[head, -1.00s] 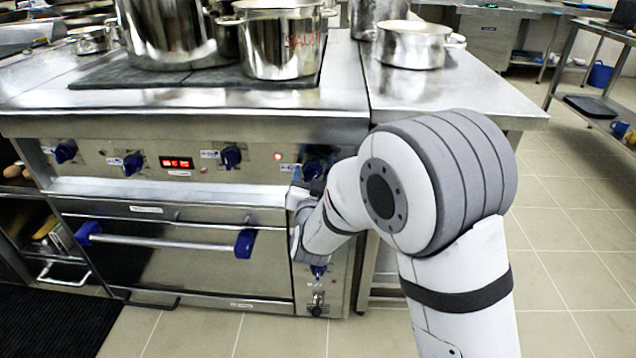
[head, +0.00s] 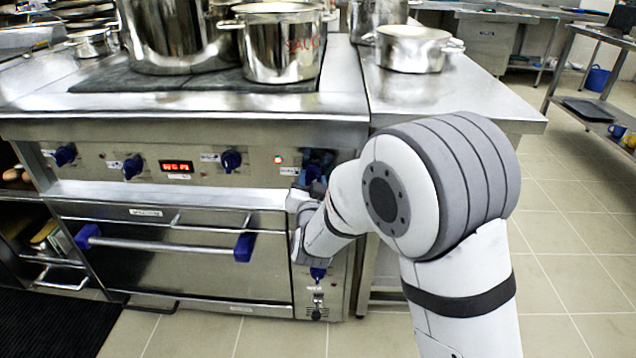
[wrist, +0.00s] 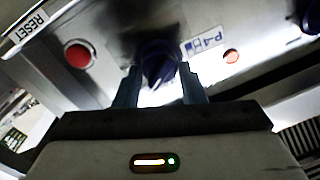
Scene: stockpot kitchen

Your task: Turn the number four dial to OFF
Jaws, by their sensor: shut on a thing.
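The number four dial (wrist: 158,58) is a dark blue knob on the stove's front panel, beside a "P-4" label (wrist: 207,38) in the wrist view. My gripper (wrist: 160,84) has a finger on each side of the dial and is shut on it. In the head view the dial (head: 318,164) is at the right end of the knob row, partly hidden by my wrist and gripper. The dial's pointer and its OFF mark cannot be read.
Several other blue knobs, such as one (head: 231,160), line the panel. A lit red display (head: 176,166) sits between them. The oven door handle (head: 165,241) juts out below. A red button (wrist: 79,54) is near the dial. Pots (head: 280,45) stand above on the stove.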

